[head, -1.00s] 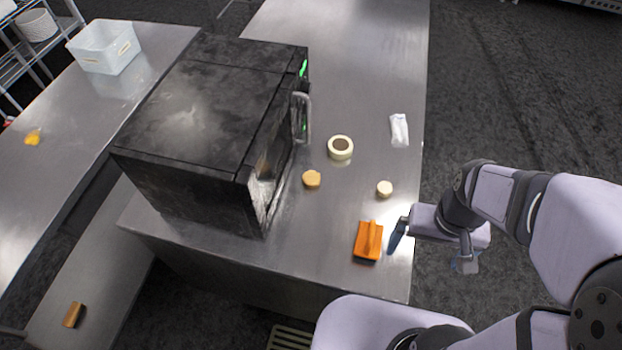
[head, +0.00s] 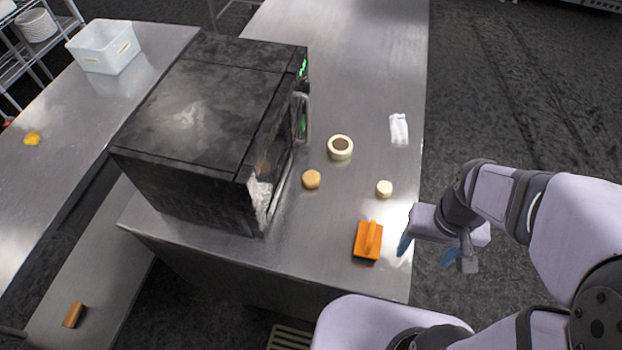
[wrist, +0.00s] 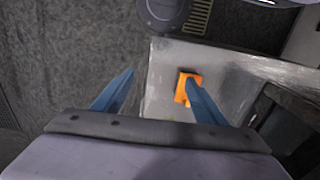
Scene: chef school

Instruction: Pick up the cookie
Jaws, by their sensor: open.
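A round golden-tan disc (head: 311,179), which looks like the cookie, lies flat on the metal counter just right of the black oven in the head view. A smaller pale round piece (head: 384,189) lies to its right, nearer the counter edge; I cannot rule it out as the cookie. My gripper (head: 426,252) is open and empty, just beyond the counter's right edge, apart from both pieces. In the wrist view its two blue fingers (wrist: 158,80) are spread, and neither round piece can be made out there.
An orange handled tool (head: 367,241) lies on the counter (head: 340,270) close to my gripper; it also shows in the wrist view (wrist: 181,92). A cream ring with a brown centre (head: 340,147) and a white packet (head: 399,129) lie farther back. The black oven (head: 210,110) stands left.

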